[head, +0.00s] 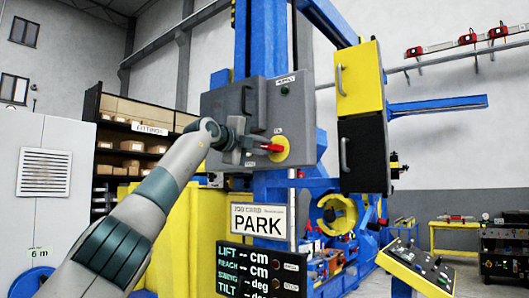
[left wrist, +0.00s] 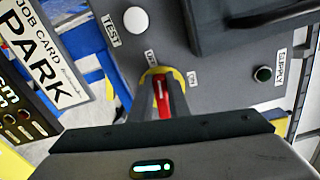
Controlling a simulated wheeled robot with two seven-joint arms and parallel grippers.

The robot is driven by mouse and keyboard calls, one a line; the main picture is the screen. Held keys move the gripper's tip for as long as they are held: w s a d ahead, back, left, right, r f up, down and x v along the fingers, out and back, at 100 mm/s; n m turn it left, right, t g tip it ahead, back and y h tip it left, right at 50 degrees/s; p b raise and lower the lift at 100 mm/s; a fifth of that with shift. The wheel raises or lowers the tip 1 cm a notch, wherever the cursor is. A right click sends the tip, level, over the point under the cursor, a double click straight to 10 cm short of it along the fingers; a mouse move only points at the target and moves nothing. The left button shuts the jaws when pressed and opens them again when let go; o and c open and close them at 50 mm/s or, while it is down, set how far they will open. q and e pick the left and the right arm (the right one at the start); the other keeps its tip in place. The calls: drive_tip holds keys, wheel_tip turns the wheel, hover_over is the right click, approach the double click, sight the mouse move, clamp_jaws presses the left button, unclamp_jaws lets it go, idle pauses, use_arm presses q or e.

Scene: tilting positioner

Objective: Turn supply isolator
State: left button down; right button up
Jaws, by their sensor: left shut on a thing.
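The supply isolator is a red handle (head: 272,148) on a yellow disc (head: 282,153), on the front of a grey cabinet (head: 301,108). In the head view the handle lies about level, pointing left. My left gripper (head: 262,147) reaches it from the left and is shut on it. In the left wrist view the red handle (left wrist: 164,98) sits between the two dark fingers (left wrist: 163,108), with part of the yellow disc (left wrist: 160,74) showing behind. Fingers hide part of the handle. A dark green SUPPLY lamp (left wrist: 263,74) looks unlit. My right gripper is not in view.
A dark cabinet handle (head: 248,100) stands out above my gripper. A PARK job card (head: 258,220) and a display (head: 262,270) with dashes hang below. A yellow and black box (head: 361,80) stands right of the cabinet. A sloped control panel (head: 416,264) is at lower right.

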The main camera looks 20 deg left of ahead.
use_arm(q)
drive_tip(key=shift+a+f+n+b, duration=0.1)
drive_tip(key=shift+f+n+b, duration=0.15)
drive_tip(key=shift+n+b, duration=0.6)
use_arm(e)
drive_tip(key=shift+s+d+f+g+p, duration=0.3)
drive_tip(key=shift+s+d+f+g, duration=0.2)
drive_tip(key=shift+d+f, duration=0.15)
use_arm(q)
drive_tip(key=shift+n, duration=0.25)
drive_tip(key=c, duration=1.7)
unclamp_jaws()
